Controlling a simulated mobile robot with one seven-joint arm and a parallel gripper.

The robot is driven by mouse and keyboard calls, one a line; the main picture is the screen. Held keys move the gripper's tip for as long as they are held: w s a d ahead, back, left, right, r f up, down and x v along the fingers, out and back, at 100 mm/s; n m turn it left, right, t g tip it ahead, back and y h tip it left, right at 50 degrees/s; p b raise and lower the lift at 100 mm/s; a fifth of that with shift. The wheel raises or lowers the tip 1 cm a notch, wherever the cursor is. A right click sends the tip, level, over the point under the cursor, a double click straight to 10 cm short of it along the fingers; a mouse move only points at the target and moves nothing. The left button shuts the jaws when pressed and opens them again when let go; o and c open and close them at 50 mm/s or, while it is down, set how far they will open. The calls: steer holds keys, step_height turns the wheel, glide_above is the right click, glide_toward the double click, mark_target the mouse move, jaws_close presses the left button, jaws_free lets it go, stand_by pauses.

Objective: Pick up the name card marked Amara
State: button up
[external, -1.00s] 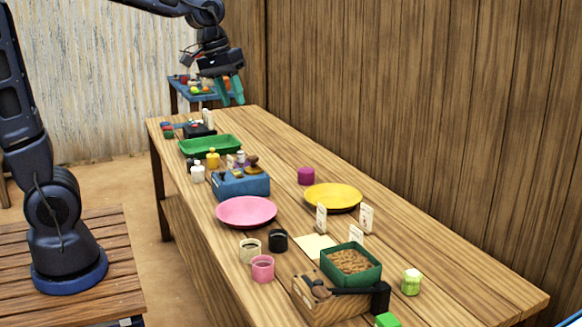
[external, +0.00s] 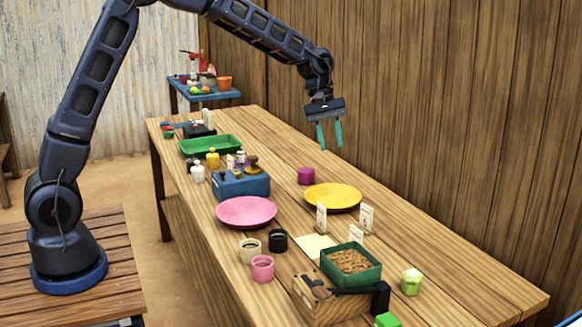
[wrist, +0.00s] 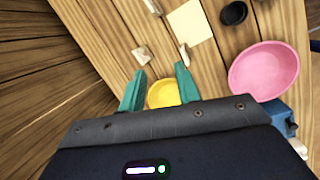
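Three small white name cards stand on the wooden table around the yellow plate and green tub: a left card (external: 321,218), a right card (external: 366,218) and a front card (external: 355,234). Their writing is too small to read, so I cannot tell which is marked Amara. In the wrist view, cards show above the fingers, one at the left (wrist: 142,55), one at the middle (wrist: 184,52) and one at the top (wrist: 152,6). My gripper (external: 330,142) is open and empty, high above the table near the yellow plate; its fingers also show in the wrist view (wrist: 160,75).
The yellow plate (external: 333,197) lies behind the left card. A pink plate (external: 246,211), blue box (external: 240,186), black cup (external: 278,240), paper sheet (external: 313,244) and green tub (external: 370,277) stand nearby. A wooden wall (external: 450,110) runs behind the table. The table's right back strip is clear.

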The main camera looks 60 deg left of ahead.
mark_target(363, 204)
steer(key=w+f+n, duration=0.1)
steer(key=w+f, duration=0.2)
steer(key=f, duration=0.3)
steer(key=w+d+f+n+h, duration=0.1)
steer(key=w+f+n, duration=0.1)
steer(key=w+f, duration=0.2)
steer(key=w+f+n, duration=0.1)
steer(key=w+f, duration=0.3)
steer(key=f, duration=0.6)
steer(key=shift+d+f+n+g, duration=0.15)
steer(key=shift+n+g, duration=0.15)
steer(key=shift+g, duration=0.1)
steer(key=shift+d+r+x, duration=0.1)
steer(key=shift+d+x, duration=0.05)
steer(key=shift+x, duration=0.8)
steer(key=shift+d+r+x, duration=0.1)
steer(key=shift+d+x, duration=0.1)
steer(key=shift+x, duration=0.8)
steer(key=shift+d+x, duration=0.15)
steer(key=shift+x, duration=0.8)
steer(key=shift+w, duration=0.15)
jaws_close()
